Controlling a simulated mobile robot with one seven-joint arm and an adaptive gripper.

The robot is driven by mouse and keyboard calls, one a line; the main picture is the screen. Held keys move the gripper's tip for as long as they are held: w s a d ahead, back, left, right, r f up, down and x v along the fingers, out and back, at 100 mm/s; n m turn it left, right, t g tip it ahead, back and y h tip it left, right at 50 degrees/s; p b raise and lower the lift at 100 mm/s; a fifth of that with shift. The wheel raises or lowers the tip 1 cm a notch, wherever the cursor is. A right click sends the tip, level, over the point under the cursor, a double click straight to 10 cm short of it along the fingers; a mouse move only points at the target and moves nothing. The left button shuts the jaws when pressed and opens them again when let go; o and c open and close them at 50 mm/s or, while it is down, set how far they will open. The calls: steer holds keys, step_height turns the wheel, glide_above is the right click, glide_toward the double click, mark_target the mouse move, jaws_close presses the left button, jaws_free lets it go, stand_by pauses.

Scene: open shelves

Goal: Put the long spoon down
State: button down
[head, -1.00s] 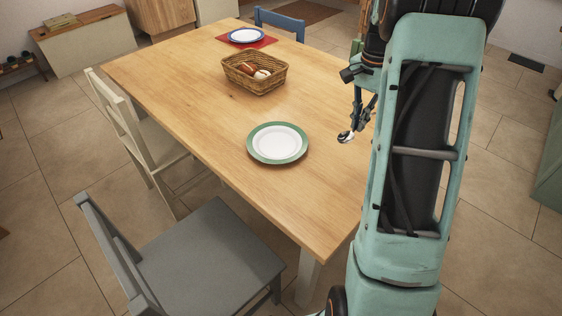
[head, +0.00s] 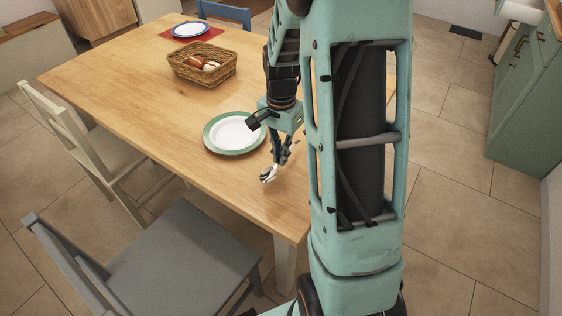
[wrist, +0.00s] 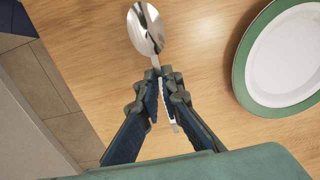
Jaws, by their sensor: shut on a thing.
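The long spoon (wrist: 147,30) is silver, and its bowl points away from my gripper in the wrist view. My gripper (wrist: 160,78) is shut on its handle, which runs down between the fingers. In the head view the spoon (head: 268,174) shows small below my gripper (head: 277,158), over the near right part of the wooden table (head: 120,90). Whether the spoon touches the tabletop I cannot tell. A green-rimmed white plate (head: 234,132) lies just left of my gripper in the head view. In the wrist view the plate (wrist: 247,62) is to the right, apart from the spoon.
A wicker basket (head: 203,76) with bread or eggs stands farther back. A blue-rimmed plate (head: 190,30) lies on a red mat (head: 207,38) at the far end. A grey chair (head: 170,255) and a cream chair (head: 85,140) stand along the left side. Bare wood surrounds the spoon.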

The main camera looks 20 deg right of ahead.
mark_target(281, 170)
steer(key=shift+f, duration=1.35)
steer(key=shift+f, duration=0.2)
steer(key=c, duration=2.1)
jaws_free()
steer(key=shift+r, duration=0.15)
step_height(281, 170, up, 12)
steer(key=shift+d+r+p, duration=0.1)
steer(key=shift+p, duration=0.7)
